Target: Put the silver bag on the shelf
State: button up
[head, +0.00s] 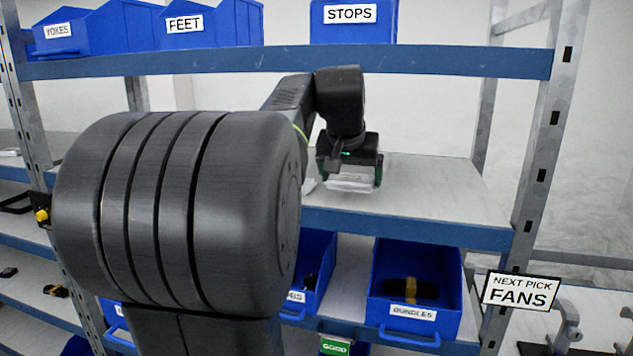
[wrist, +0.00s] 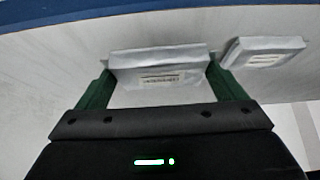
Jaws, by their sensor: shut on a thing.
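My gripper (head: 350,172) is over the middle shelf board (head: 440,185), near its blue front edge. Its green fingers are shut on a silver bag (head: 352,184), one on each side. In the wrist view the held silver bag (wrist: 160,66) lies level across the fingertips, with a small printed label on its face. I cannot tell whether it touches the board. A second silver bag (wrist: 262,51) lies on the board just to the right in the wrist view. My arm partly hides the shelf in the head view.
Above is a beam with blue bins labelled YOKES (head: 62,36), FEET (head: 190,24) and STOPS (head: 350,20). Below is a BUNDLES bin (head: 415,290). A NEXT PICK FANS sign (head: 520,291) is at right. The board right of my gripper is clear.

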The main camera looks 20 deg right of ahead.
aim_at(350, 180)
jog(key=shift+w+d+r, duration=0.1)
jog(key=shift+w+d, duration=0.25)
jog(key=shift+w, duration=0.1)
jog(key=shift+f+p, duration=0.4)
jog(key=shift+f, duration=1.5)
jog(key=shift+f, duration=0.2)
jog(key=o, duration=0.7)
jog(key=shift+o, duration=0.2)
jog(key=shift+r, duration=0.1)
jog(key=shift+r, duration=0.1)
jog(key=shift+a+r, duration=0.1)
jog(key=shift+r, duration=0.2)
jog(key=v, duration=1.1)
jog(key=shift+s+r+b, duration=0.15)
jog(key=shift+s+b, duration=0.05)
jog(key=shift+b, duration=0.25)
